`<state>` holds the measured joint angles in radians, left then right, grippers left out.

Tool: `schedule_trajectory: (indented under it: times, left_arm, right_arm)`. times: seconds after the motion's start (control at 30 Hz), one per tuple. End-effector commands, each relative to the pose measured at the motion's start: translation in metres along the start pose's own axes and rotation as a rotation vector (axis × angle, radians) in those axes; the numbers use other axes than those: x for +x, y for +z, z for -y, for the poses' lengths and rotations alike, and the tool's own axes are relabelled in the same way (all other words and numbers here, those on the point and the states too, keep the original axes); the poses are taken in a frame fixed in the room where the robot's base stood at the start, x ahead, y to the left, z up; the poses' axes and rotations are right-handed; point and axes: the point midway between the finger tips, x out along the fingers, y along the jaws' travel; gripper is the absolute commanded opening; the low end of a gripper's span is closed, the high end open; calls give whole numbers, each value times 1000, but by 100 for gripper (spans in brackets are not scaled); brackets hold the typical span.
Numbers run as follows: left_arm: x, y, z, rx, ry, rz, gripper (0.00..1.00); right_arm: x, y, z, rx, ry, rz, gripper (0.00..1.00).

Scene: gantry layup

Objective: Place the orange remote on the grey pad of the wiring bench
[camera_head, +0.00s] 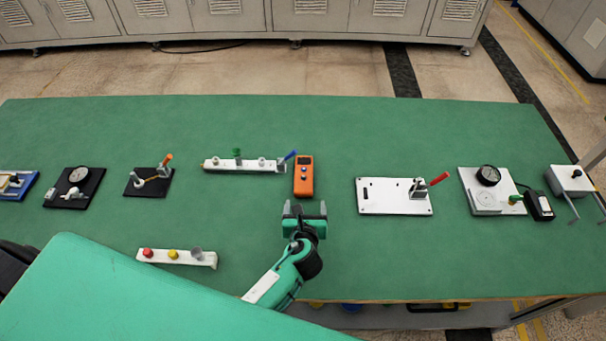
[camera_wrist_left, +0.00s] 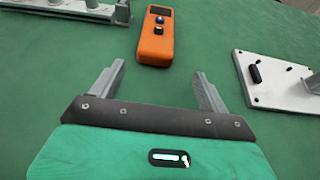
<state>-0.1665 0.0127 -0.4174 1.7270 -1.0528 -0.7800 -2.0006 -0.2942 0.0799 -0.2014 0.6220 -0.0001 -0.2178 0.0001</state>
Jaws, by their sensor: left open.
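The orange remote (camera_head: 304,180) lies on the green bench top (camera_head: 340,125), near its middle. It has a dark screen at its far end and a blue button. In the left wrist view the remote (camera_wrist_left: 155,42) lies ahead of the fingers. My left gripper (camera_head: 306,208) is open and empty, just on the near side of the remote and apart from it. In the left wrist view my left gripper (camera_wrist_left: 159,78) shows nothing between its fingers. I cannot pick out a grey pad for certain. My right gripper is not in view.
A white strip with a blue lever (camera_head: 245,165) lies just left of the remote. A white board with a red-handled clamp (camera_head: 390,197) lies to its right. A white button strip (camera_head: 177,257) is at the near left. The bench top behind the remote is clear.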

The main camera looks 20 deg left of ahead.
Motion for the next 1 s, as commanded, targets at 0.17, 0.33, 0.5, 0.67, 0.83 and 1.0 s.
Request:
schedule_trajectory:
  times: [0.17, 0.33, 0.5, 0.67, 0.83, 1.0]
  left_arm:
    - [30, 1, 0, 1, 0, 1, 78]
    - [40, 1, -1, 0, 1, 0, 78]
    - [57, 5, -4, 0, 1, 0, 78]
    - [80, 4, -6, 0, 1, 0, 78]
    - [91, 4, -6, 0, 0, 0, 78]
    - [92, 3, -6, 0, 0, 0, 78]
  right_arm:
    - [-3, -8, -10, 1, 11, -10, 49]
    - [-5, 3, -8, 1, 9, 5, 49]
    - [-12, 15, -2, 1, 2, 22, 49]
    - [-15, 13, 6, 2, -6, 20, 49]
    - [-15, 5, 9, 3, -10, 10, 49]
    - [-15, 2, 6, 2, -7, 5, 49]
